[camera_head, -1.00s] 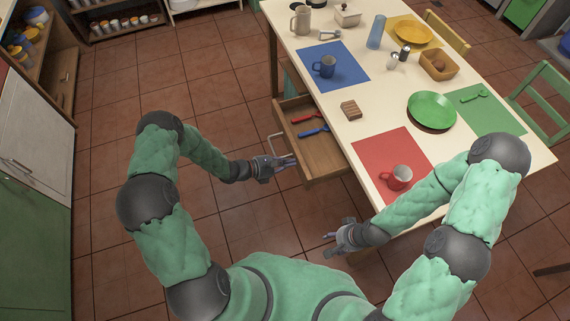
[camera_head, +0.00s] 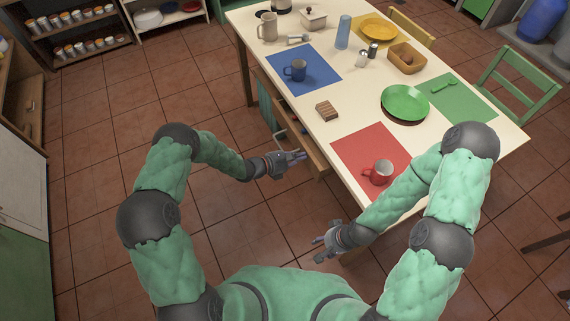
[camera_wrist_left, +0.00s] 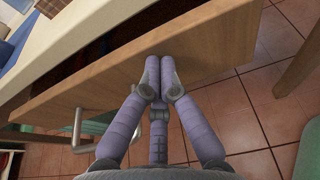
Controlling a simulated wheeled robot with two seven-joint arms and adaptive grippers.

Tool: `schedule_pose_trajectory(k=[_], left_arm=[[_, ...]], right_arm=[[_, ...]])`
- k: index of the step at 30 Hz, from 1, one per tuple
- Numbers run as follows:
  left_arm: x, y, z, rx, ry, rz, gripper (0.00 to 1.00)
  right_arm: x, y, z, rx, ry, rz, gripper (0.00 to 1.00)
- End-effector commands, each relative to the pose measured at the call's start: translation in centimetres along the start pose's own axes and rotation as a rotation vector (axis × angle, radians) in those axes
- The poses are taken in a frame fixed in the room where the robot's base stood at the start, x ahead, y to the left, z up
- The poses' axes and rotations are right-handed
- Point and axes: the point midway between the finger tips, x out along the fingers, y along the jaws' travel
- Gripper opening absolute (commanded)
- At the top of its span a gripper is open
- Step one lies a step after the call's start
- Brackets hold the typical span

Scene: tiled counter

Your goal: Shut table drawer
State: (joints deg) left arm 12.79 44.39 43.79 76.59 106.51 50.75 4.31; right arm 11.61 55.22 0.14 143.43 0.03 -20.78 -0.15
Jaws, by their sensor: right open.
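The wooden table drawer (camera_head: 313,155) sticks out a little from the table's left side. In the left wrist view, its wooden front (camera_wrist_left: 215,42) crosses the picture, with a dark gap behind its top edge. The metal handle (camera_wrist_left: 78,122) shows at the lower left there. My left gripper (camera_head: 300,156) is at the drawer front, fingertips drawn together; the left wrist view shows the fingers (camera_wrist_left: 160,80) against or very near the panel, to the right of the handle. They hold nothing. My right gripper (camera_head: 318,248) is open and empty, below the table's near corner.
The cream table (camera_head: 345,107) carries a red mug (camera_head: 378,173), a blue mug (camera_head: 295,70), a green plate (camera_head: 405,103) and other tableware. A green chair (camera_head: 515,85) stands at its right. Tiled floor (camera_head: 110,185) is clear to the left.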

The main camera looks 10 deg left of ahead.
Motion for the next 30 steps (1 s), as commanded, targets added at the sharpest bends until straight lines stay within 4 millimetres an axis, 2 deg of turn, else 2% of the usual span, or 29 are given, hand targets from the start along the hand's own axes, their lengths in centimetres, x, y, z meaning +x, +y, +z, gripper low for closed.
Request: schedule_pose_trajectory(k=[1, 6, 12, 30], left_arm=[[1.1, -0.1, 0.2, 0.004, 0.000, -0.002, 0.00], [3.3, 0.0, 0.9, 0.001, -0.001, -0.001, 0.00], [4.6, 0.0, 1.4, 0.001, 0.001, 0.000, 0.00], [4.5, 0.3, 1.4, 0.000, 0.001, 0.001, 0.00]], right_arm=[[0.4, 0.1, 0.0, 0.000, 0.000, 0.000, 0.51], [0.9, 0.3, 0.0, 0.000, 0.000, 0.000, 0.51], [1.1, 0.4, 0.0, 0.000, 0.000, 0.000, 0.51], [1.1, 0.4, -0.1, 0.000, 0.000, 0.000, 0.51]])
